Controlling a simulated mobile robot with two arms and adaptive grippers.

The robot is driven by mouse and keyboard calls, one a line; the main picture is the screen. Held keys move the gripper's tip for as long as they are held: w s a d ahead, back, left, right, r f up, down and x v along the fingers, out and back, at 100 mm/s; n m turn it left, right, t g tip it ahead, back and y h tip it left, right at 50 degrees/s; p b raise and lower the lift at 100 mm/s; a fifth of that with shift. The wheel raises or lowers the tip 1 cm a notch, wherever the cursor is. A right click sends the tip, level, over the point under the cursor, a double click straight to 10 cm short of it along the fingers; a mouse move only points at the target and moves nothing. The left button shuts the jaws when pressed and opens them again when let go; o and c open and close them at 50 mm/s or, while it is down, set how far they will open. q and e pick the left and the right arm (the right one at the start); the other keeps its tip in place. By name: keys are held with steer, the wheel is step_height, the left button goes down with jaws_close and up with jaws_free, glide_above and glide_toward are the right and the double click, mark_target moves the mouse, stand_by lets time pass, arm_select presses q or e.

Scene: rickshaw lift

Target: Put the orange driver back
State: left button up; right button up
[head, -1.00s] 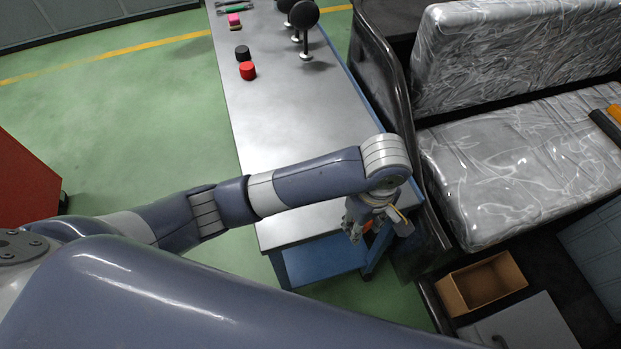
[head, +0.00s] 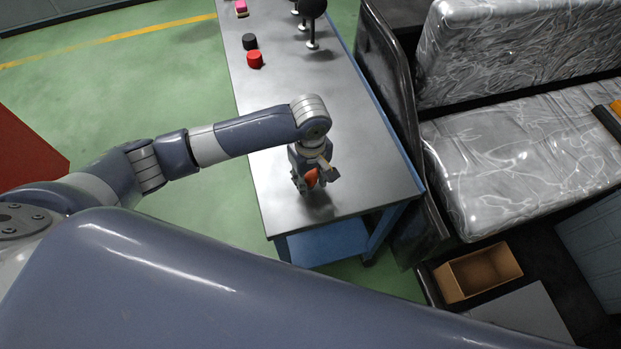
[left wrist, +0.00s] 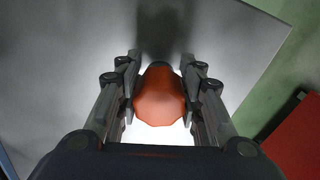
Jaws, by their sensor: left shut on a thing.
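My left gripper (head: 309,182) is over the near end of the metal-topped workbench (head: 345,150). It is shut on the orange driver (head: 313,177). In the left wrist view the driver's orange handle (left wrist: 159,97) sits between the two fingers, end-on to the camera. The driver's shaft is hidden, and I cannot tell whether its tip touches the bench top. My right gripper is not in view.
A red round piece (head: 255,60) and a black one (head: 249,41) stand on the bench's far left, with a pink block (head: 241,8) beyond. An open cardboard box (head: 480,272) lies below the plastic-covered seat (head: 500,165). The middle bench top is clear.

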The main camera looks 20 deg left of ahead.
mark_target(311, 173)
arm_select(q)
steer(key=shift+f, duration=0.75)
steer(key=o, duration=1.2)
steer(key=shift+f, duration=0.1)
step_height(311, 173, up, 11)
steer(key=shift+b, duration=0.4)
steer(key=shift+r, duration=0.65)
steer(key=shift+s+f, duration=0.1)
